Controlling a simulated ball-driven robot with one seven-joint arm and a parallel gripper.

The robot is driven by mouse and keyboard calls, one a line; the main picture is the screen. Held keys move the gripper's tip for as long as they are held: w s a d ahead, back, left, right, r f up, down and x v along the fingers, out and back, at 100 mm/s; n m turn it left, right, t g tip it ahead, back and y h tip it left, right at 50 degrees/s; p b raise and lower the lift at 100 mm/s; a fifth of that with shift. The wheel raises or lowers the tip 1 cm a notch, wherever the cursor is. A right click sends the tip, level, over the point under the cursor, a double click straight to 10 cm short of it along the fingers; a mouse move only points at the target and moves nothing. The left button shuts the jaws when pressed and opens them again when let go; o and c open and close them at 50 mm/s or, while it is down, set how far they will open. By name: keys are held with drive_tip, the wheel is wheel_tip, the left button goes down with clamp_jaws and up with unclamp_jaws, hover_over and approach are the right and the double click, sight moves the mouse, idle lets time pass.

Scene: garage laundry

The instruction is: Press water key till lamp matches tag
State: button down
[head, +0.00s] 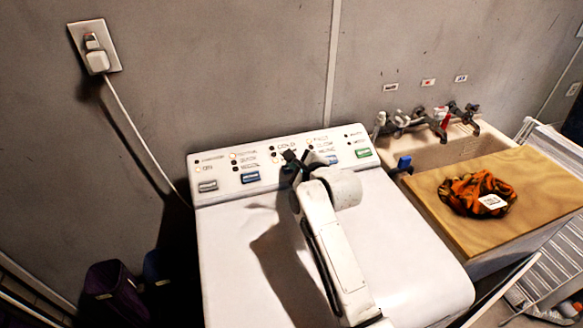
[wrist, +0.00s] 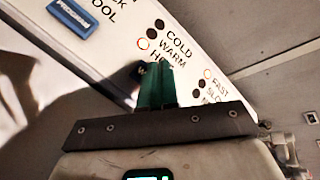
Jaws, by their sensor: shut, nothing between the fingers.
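The white washing machine (head: 335,245) has a sloped control panel with lamps and keys. My gripper (head: 291,157) is over the middle of this panel. In the wrist view the green fingers of my gripper (wrist: 157,70) are shut and empty, pointing at the panel just below the COLD, WARM, HOT labels. The lamp beside HOT (wrist: 143,44) glows orange-white; the WARM lamp (wrist: 151,33) and COLD lamp (wrist: 159,23) are dark.
A blue key (wrist: 73,15) is left of the fingers. Another blue key (head: 330,160), a green key (head: 362,153) and a grey key (head: 207,186) are also on the panel. A wooden board (head: 530,197) covers part of the sink, right. Taps (head: 442,118) stand behind it.

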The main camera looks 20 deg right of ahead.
idle(0.7)
drive_tip(key=shift+w+f, duration=0.15)
drive_tip(key=shift+f, duration=0.2)
drive_tip(key=shift+w+f+b, duration=0.15)
drive_tip(key=shift+f+b, duration=0.3)
drive_tip(key=shift+b, duration=0.05)
idle(0.5)
drive_tip(key=shift+f, duration=0.35)
idle(0.6)
drive_tip(key=shift+r, duration=0.2)
drive_tip(key=shift+s+r+p, duration=0.35)
drive_tip(key=shift+r+p, duration=0.4)
drive_tip(key=shift+p, duration=0.25)
